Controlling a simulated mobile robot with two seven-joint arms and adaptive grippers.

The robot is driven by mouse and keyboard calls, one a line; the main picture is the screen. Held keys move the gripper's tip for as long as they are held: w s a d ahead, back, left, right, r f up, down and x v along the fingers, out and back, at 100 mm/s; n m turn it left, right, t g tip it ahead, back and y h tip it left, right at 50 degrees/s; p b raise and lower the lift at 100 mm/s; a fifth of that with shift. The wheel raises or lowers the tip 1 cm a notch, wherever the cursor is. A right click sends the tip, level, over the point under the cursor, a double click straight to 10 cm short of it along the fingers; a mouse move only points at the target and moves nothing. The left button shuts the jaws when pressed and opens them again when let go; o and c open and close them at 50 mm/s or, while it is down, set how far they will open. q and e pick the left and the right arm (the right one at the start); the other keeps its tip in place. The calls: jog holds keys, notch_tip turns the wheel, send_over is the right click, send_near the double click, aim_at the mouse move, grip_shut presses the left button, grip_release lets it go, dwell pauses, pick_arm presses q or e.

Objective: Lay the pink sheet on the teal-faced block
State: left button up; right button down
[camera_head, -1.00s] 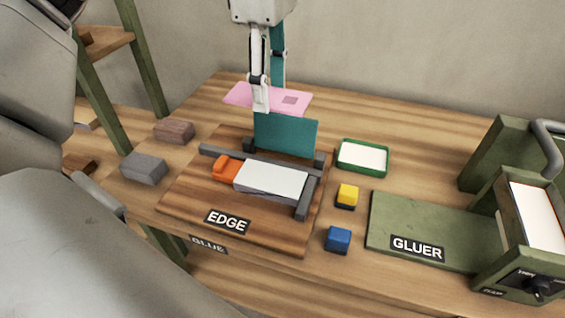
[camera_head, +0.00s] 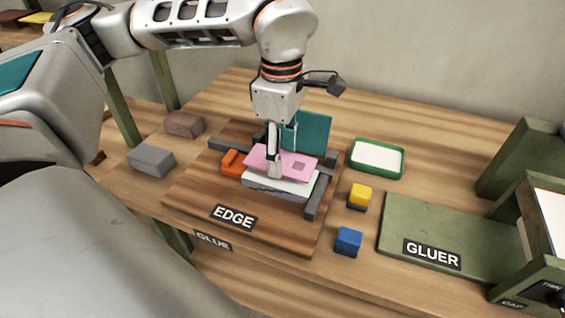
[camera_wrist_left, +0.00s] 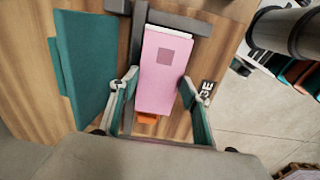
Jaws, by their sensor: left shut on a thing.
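The pink sheet (camera_head: 302,172), with a darker square near one end, is held flat by my left gripper (camera_head: 275,172). It lies over a white-topped block (camera_head: 262,184) on the EDGE board; I cannot tell whether they touch. In the left wrist view the sheet (camera_wrist_left: 158,88) sits between the two fingers of the left gripper (camera_wrist_left: 158,82) and covers most of that block. A teal panel (camera_head: 312,132) stands upright just behind; it also shows in the wrist view (camera_wrist_left: 82,68). No teal face shows on the covered block. My right gripper is not in view.
An orange piece (camera_head: 233,163) adjoins the block. Yellow (camera_head: 361,195) and blue (camera_head: 348,241) cubes, a green tray (camera_head: 377,158) and the GLUER (camera_head: 430,225) stand to the right. Grey and brown blocks lie left.

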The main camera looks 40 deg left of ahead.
pick_arm(q)
jog(key=shift+f, duration=1.55)
jog(key=shift+f, duration=0.2)
jog(key=o, duration=0.9)
jog(key=shift+c, duration=0.2)
notch_tip(320, 180, up, 12)
jog(key=p, duration=0.1)
jog(key=shift+r, duration=0.2)
jog(key=shift+s, duration=0.2)
